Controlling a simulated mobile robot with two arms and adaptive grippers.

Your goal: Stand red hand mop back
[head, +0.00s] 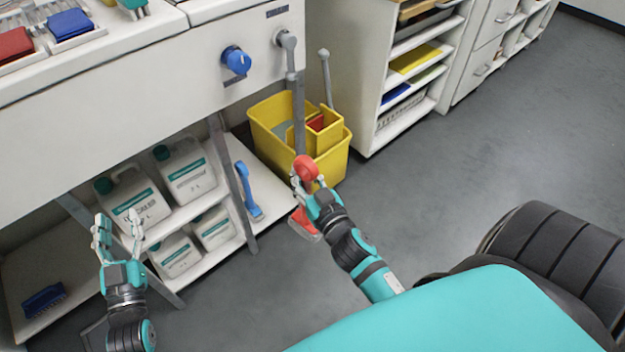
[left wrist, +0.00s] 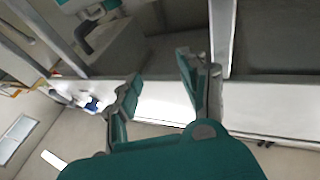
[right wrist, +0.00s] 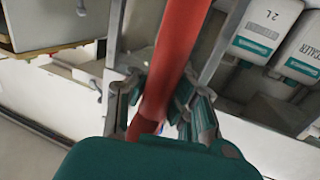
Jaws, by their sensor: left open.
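The red hand mop (head: 304,221) is in front of the yellow bucket, its red top end up and its wider head down. My right gripper (head: 308,184) is shut on its red handle, hiding part of it. In the right wrist view the handle (right wrist: 172,55) runs between the two fingers (right wrist: 152,108). I cannot tell whether the mop head touches the floor. My left gripper (head: 119,232) is open and empty in front of the low shelf; its spread fingers also show in the left wrist view (left wrist: 160,95).
A blue hand mop (head: 247,190) stands on the low shelf (head: 268,200) beside a grey leg. White canisters (head: 188,172) stand left of it. A yellow bucket (head: 335,162) and a shelf unit (head: 372,90) are behind. The floor at right (head: 480,150) is clear.

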